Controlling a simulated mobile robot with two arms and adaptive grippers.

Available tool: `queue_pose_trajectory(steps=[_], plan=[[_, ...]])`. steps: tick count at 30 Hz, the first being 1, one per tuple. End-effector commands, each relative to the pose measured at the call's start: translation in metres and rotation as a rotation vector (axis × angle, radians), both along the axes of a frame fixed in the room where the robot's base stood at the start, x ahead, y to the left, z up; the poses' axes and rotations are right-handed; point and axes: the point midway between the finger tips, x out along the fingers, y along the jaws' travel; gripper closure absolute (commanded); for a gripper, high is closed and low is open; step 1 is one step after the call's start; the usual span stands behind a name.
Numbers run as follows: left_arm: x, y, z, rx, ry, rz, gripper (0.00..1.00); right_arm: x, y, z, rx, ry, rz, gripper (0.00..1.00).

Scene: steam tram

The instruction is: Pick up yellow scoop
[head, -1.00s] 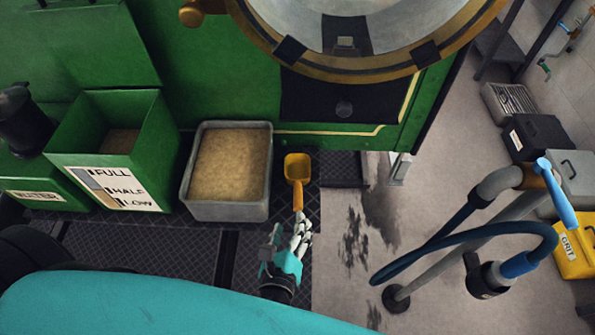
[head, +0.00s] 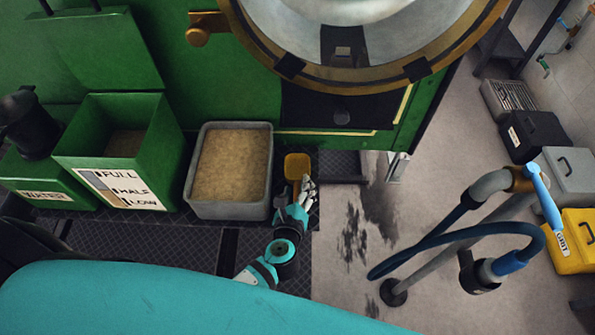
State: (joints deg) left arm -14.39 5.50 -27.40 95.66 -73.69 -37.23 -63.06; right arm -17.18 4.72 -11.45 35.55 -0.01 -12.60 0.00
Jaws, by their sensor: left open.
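The yellow scoop (head: 297,165) lies on the dark checkered footplate, just right of the grey bin of sand. Its bowl points away from me, and its handle is mostly hidden behind my left gripper. My left gripper (head: 308,186) is open and sits over the handle end of the scoop, near the bowl's front edge. I cannot tell whether the fingers touch the handle. My right gripper is not in view.
The grey sand bin (head: 228,211) stands close on the left of my left gripper. The green tram body (head: 240,85) rises behind. A blue hose on a stand (head: 395,292) and a yellow grit box (head: 572,262) are at right.

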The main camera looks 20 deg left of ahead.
Motion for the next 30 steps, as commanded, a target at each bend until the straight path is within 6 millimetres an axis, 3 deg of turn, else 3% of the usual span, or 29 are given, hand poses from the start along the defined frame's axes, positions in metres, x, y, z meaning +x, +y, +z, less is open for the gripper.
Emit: queue_pose_trajectory(steps=[5,16,26,30], plan=[[0.0,0.0,0.0,-0.001,0.0,0.0,0.5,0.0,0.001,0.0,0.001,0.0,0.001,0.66],[0.0,0.0,0.0,-0.001,0.0,0.0,0.99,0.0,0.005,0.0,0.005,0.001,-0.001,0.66],[0.0,0.0,0.003,-0.001,-0.003,0.0,1.0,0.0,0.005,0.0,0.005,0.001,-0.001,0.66],[0.0,0.0,0.02,-0.003,-0.004,0.001,1.0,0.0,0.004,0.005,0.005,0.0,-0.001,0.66]])
